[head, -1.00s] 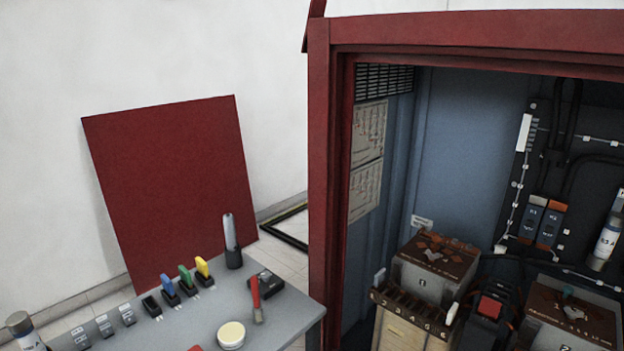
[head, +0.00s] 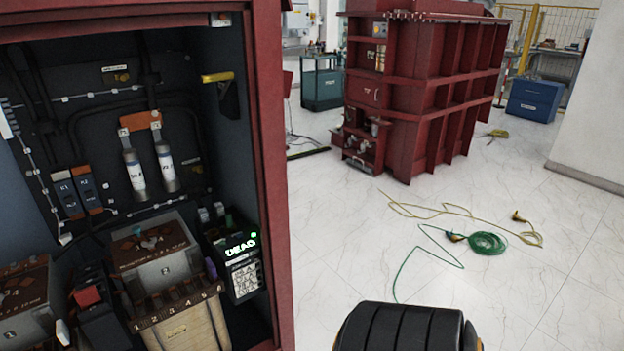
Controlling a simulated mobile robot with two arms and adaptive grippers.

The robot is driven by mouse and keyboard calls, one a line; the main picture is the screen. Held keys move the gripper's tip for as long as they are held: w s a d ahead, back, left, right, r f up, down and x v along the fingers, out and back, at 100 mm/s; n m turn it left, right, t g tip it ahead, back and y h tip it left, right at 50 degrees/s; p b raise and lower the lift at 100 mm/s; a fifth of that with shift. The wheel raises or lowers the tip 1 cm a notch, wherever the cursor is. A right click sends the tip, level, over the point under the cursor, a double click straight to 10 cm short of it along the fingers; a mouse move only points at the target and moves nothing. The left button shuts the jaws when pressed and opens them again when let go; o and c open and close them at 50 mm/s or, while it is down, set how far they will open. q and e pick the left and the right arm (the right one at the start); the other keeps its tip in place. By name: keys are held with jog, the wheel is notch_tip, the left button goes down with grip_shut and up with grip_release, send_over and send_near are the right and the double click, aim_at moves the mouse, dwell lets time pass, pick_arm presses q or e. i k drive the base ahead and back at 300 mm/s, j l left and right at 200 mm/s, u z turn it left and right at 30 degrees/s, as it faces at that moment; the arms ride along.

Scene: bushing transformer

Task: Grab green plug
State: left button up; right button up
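A green cable (head: 418,254) lies on the white floor right of the open red cabinet, with a coil (head: 487,243) at its right part. A small dark and yellowish end piece (head: 455,237) lies just left of the coil; it is too small to tell whether it is a plug. The green piece on the grey table in the earlier view is out of view now. Neither of my grippers is in view.
The open red cabinet (head: 276,200) stands at the left, with a lit meter box (head: 240,264) inside. A yellow cable (head: 430,212) lies beside the green one. A large red ribbed unit (head: 420,95) and a blue box (head: 534,98) stand behind. The floor at right is clear.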

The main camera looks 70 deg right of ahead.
aim_at(228, 216)
jog(key=z, duration=1.55)
jog(key=i+l, duration=0.25)
jog(key=i, duration=0.15)
